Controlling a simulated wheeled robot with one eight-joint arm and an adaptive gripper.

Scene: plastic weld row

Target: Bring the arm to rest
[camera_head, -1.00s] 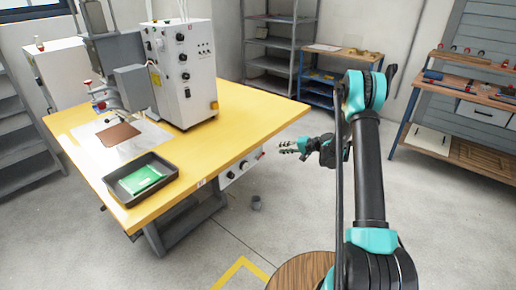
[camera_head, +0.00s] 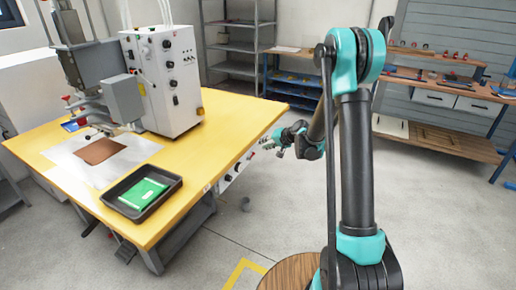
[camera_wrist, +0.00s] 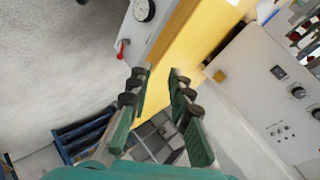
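My arm (camera_head: 356,165) rises at the right of the head view, bent at the elbow, with its forearm reaching away to the left. My gripper (camera_head: 277,150) is small there, beside the right edge of the yellow table (camera_head: 232,115). In the wrist view my gripper (camera_wrist: 160,76) shows two green and dark fingers apart with nothing between them. The yellow table edge (camera_wrist: 192,42) lies behind the fingertips. Whether the gripper touches the table cannot be told, but no contact shows.
A white welding machine (camera_head: 165,80) stands on the table. A black tray (camera_head: 118,206) with a green pack (camera_head: 143,193) and a brown sheet (camera_head: 101,151) are also there. A workbench (camera_head: 440,139) and a grey shelf (camera_head: 228,40) stand behind. The floor right of the table is clear.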

